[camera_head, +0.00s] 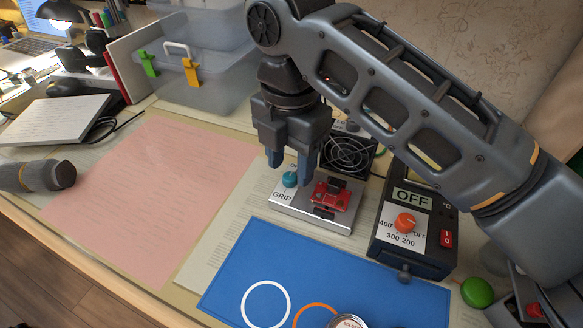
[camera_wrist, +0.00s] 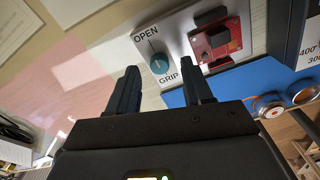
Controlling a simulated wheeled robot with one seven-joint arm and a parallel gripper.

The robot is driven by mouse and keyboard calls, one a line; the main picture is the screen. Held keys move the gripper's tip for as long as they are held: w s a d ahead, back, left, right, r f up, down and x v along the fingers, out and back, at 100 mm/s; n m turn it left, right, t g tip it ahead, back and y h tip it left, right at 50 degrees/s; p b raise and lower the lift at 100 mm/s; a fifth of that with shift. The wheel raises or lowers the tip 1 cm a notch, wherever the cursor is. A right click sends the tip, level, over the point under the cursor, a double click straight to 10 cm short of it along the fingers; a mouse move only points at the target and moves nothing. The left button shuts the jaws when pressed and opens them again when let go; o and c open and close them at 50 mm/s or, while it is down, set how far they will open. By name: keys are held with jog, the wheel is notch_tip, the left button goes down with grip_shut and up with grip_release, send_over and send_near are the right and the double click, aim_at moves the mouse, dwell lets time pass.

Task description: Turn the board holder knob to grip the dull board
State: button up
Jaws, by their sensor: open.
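The board holder (camera_head: 325,224) is a silver plate on the table, and its plate also shows in the wrist view (camera_wrist: 178,22). Its teal knob (camera_head: 289,179) stands on the left part, between the labels OPEN and GRIP. The knob in the wrist view (camera_wrist: 160,62) has a small pale mark, but I cannot tell which label it points to. A red board (camera_head: 322,197) with dark parts sits in the holder right of the knob; it also shows in the wrist view (camera_wrist: 203,47). My gripper (camera_head: 291,162) is open and points down over the knob, fingers on either side. I cannot tell whether they touch it.
A black control box (camera_head: 428,262) reading OFF, with an orange knob (camera_head: 405,222), stands right of the holder. A black fan (camera_head: 349,155) is behind it. A blue mat (camera_head: 235,285) lies in front, a pink sheet (camera_head: 150,195) to the left. A clear bin (camera_head: 205,85) is at the back.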

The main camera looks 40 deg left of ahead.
jog(key=shift+f, duration=0.9)
jog(key=shift+c, duration=0.3)
grip_shut()
